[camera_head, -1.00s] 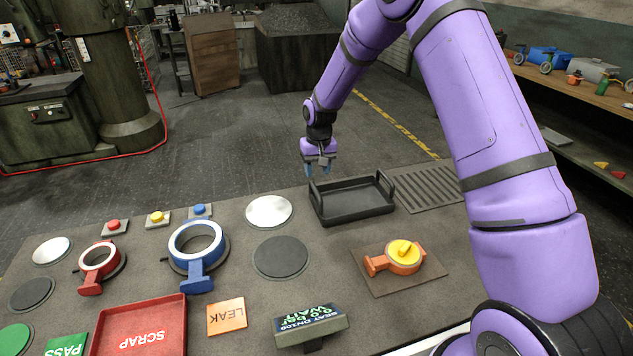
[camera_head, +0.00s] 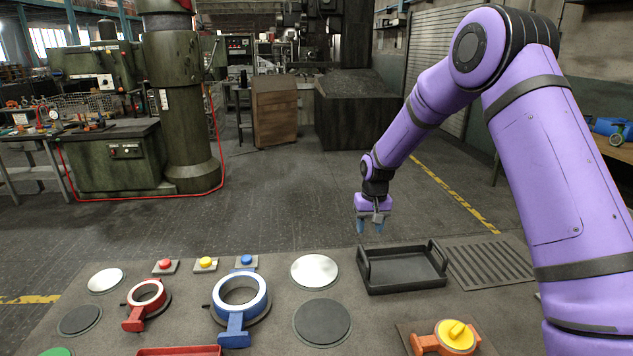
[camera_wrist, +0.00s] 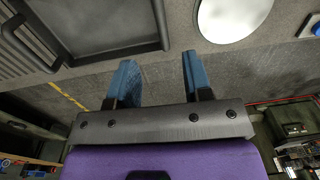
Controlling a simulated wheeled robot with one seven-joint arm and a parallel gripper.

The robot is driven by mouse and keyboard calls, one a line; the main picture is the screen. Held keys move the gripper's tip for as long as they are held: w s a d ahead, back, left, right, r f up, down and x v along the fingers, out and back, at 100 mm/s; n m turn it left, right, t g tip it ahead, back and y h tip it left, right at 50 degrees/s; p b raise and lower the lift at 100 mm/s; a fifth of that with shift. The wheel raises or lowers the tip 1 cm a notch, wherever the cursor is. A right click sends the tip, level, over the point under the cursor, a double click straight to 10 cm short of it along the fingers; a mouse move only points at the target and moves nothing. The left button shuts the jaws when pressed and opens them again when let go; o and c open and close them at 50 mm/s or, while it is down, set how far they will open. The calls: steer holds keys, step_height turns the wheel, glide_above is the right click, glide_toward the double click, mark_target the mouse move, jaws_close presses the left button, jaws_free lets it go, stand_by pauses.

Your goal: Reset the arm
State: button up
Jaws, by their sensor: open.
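My purple arm reaches in from the right in the head view.
On the table (camera_head: 180,312) are a red valve casting (camera_head: 135,322), a blue valve casting (camera_head: 234,322), an orange one with a yellow top (camera_head: 451,338), several round discs and three buttons. A ribbed plate (camera_head: 490,263) lies right of the tray.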

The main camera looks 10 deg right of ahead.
steer(key=s+d+r+t, duration=0.1)
steer(key=s+d+r, duration=0.1)
steer(key=s+r, duration=0.85)
steer(key=s+d+r+t, duration=0.2)
steer(key=s+r, duration=0.5)
steer(key=r, duration=0.7)
steer(key=s+d+r+t, duration=0.1)
steer(key=s+r, duration=0.1)
steer(key=s, duration=1)
steer(key=s+d+r+t, duration=0.1)
steer(key=s+r, duration=0.2)
steer(key=s, duration=1)
steer(key=shift+d, duration=0.15)
steer(key=shift+s, duration=0.1)
